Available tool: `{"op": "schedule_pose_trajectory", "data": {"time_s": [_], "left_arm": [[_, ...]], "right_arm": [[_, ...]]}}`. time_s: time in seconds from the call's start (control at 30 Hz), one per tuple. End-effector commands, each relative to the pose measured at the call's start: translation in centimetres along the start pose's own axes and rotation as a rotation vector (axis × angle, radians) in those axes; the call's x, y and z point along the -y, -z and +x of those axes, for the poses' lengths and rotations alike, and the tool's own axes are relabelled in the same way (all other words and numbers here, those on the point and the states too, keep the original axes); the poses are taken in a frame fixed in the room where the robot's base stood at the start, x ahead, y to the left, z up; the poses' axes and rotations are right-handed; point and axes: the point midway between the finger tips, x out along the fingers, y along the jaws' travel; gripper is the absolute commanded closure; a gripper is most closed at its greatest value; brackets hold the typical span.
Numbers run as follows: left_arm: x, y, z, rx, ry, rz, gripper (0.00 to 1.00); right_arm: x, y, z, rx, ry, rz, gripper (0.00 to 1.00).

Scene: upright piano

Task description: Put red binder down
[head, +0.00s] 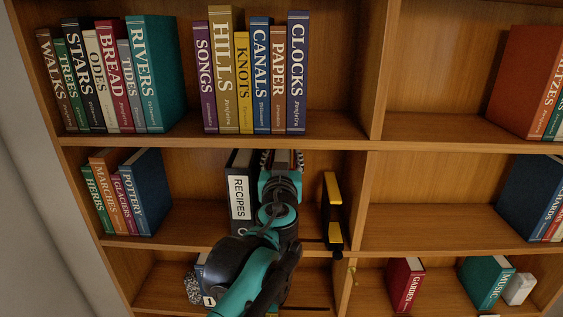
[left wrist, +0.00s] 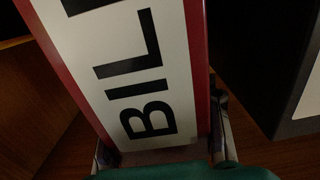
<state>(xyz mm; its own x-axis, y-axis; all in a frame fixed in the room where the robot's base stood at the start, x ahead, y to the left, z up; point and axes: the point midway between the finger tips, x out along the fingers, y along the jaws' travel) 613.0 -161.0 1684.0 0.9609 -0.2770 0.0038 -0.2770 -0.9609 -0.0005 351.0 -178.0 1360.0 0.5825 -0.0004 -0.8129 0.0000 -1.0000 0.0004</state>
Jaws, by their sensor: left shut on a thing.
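My left gripper (head: 281,163) reaches into the middle shelf of the left bay and is shut on the red binder. In the left wrist view the red binder (left wrist: 150,65) shows its white spine label with the letters "BIL" and red edges, between the two fingers of the gripper (left wrist: 163,148). In the head view the gripper and arm hide almost all of the binder. Whether its base touches the shelf cannot be seen. My right gripper is in neither view.
A black binder labelled RECIPES (head: 240,195) stands just left of my gripper; a black-and-gold object (head: 333,210) stands to the right. Books such as POTTERY (head: 145,190) stand farther left. The middle shelf of the right bay (head: 430,222) has free room.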

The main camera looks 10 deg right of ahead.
Motion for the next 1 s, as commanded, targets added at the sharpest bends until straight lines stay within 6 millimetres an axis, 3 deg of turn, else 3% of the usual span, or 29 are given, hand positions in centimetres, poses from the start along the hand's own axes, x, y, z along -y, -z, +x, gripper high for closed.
{"op": "schedule_pose_trajectory", "data": {"time_s": [0.3,0.33,0.4,0.77,1.0], "left_arm": [[0.0,-0.1,0.0,0.000,0.000,0.001,1.00],[0.0,-0.2,0.1,0.000,0.000,0.000,0.48],[0.0,-0.1,0.1,0.000,0.000,0.000,0.30],[0.0,0.2,0.0,0.000,0.000,0.000,0.30],[0.0,-0.1,-3.7,0.000,-0.002,0.000,0.30]], "right_arm": [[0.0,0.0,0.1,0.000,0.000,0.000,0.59],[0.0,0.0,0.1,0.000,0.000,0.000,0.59],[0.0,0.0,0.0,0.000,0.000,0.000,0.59],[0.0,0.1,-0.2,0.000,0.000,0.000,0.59],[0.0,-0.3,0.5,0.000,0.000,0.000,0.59]]}}
